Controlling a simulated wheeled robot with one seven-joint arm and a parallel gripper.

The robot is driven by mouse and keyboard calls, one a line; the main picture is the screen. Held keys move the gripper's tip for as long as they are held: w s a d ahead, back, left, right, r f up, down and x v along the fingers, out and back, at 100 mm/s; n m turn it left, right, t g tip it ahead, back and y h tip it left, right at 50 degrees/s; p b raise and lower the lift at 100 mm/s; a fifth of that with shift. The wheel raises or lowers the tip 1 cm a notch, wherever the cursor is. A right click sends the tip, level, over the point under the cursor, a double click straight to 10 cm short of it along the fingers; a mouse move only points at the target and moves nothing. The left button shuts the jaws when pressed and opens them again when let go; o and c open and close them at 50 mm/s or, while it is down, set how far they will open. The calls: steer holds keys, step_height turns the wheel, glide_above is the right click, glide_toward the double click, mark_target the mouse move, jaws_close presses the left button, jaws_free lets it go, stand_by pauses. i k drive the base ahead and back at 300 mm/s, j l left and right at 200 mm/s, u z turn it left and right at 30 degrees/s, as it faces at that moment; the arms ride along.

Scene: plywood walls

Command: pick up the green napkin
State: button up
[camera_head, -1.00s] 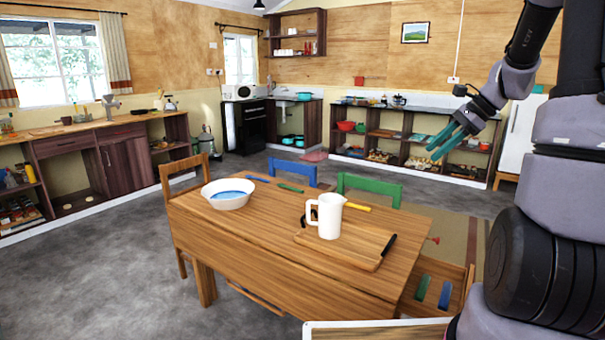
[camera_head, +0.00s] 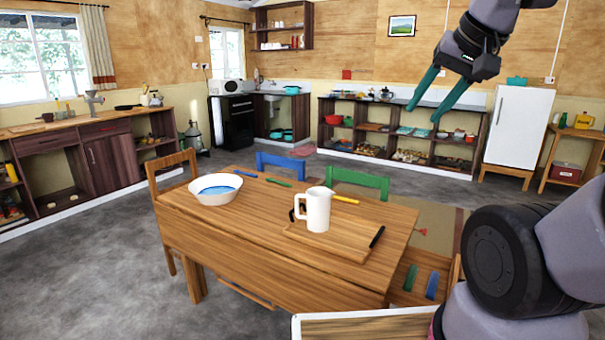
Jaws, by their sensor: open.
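I cannot tell for certain which green thing is the napkin. A small flat green strip (camera_head: 278,182) lies on the wooden table (camera_head: 225,240), near its far edge. Another green piece (camera_head: 410,278) shows at the chair by the table's right end, beside a blue piece (camera_head: 432,285). Folded teal-green items (camera_head: 413,131) lie on the low shelf at the back. My gripper (camera_head: 423,112) has two teal fingers spread apart with nothing between them. It hangs in the air at upper right, above and well away from the table.
On the table are a white bowl (camera_head: 215,189), a white pitcher (camera_head: 317,210) and a cutting board (camera_head: 340,243). Blue (camera_head: 281,163) and green (camera_head: 357,183) chairs stand behind it. A white fridge (camera_head: 518,125) is at back right. Grey floor is open at left.

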mark_target(407, 285)
steer(key=k+l, duration=0.1)
steer(key=l, duration=0.8)
steer(key=k+l+z, duration=0.15)
steer(key=l, duration=0.8)
steer(key=i, duration=0.05)
